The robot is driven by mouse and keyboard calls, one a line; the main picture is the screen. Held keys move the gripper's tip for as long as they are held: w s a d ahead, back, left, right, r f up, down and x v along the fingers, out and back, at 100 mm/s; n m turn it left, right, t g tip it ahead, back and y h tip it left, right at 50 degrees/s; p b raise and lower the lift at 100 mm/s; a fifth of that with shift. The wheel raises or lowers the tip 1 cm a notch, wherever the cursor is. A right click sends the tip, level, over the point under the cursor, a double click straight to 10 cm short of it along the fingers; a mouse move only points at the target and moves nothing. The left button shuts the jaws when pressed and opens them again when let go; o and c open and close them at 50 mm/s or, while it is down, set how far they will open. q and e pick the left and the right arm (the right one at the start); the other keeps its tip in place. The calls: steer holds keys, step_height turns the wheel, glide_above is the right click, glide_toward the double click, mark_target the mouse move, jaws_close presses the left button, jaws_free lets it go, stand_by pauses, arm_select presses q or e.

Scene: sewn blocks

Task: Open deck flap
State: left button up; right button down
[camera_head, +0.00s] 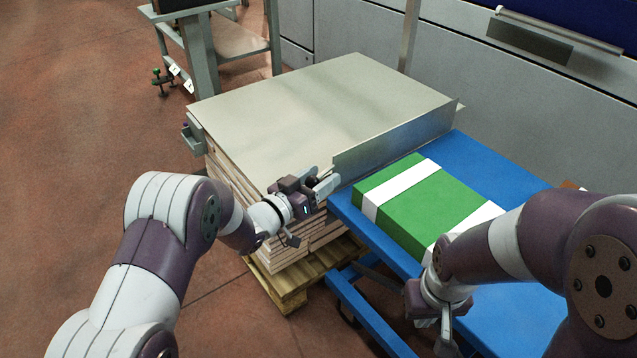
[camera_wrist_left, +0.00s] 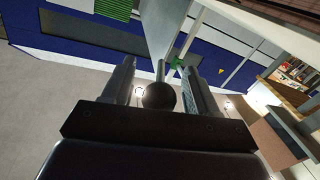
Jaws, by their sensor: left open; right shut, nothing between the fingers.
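The deck flap (camera_head: 395,140) is a long grey metal strip standing up along the edge between the pale stack top (camera_head: 320,95) and the blue table (camera_head: 480,170). My left gripper (camera_head: 328,184) is at the near end of the flap, low beside its corner. Its jaws are open; whether they touch the flap cannot be told. In the left wrist view the open fingers (camera_wrist_left: 158,68) point towards a grey panel edge, probably the flap (camera_wrist_left: 168,25). My right gripper (camera_head: 444,325) hangs over the near side of the blue table, away from the flap; its fingertips are hard to make out.
A green block with white bands (camera_head: 410,200) lies on the blue table right of the flap. The stack rests on a wooden pallet (camera_head: 300,285). A grey machine wall (camera_head: 470,75) stands behind. A grey trolley (camera_head: 235,40) is at the back left. The floor at left is clear.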

arm_select(q)
jaws_close()
steer(key=shift+w+a+r+n+p, duration=0.15)
steer(key=shift+w+r+n+p, duration=0.25)
steer(key=shift+p, duration=0.5)
steer(key=w+a+f+n+g+p, duration=0.1)
steer(key=w+n+p, duration=0.1)
steer(key=n+p, duration=0.1)
steer(key=w+a+f+n+g+p, duration=0.1)
steer(key=w+a+n+p, duration=0.1)
steer(key=n+p, duration=0.2)
steer(key=w+a+f+n+p, duration=0.1)
steer(key=w+n+p, duration=0.1)
steer(key=n+p, duration=0.1)
steer(key=shift+a+f+g, duration=0.3)
steer(key=shift+f+g, duration=0.1)
steer(key=shift+w+a+f+n+p, duration=0.15)
steer(key=shift+f+n+p, duration=0.15)
steer(key=shift+n, duration=0.25)
steer(key=shift+w+a+f+n+p, duration=0.1)
steer(key=shift+w+f+n+p, duration=0.1)
steer(key=shift+f+n, duration=0.3)
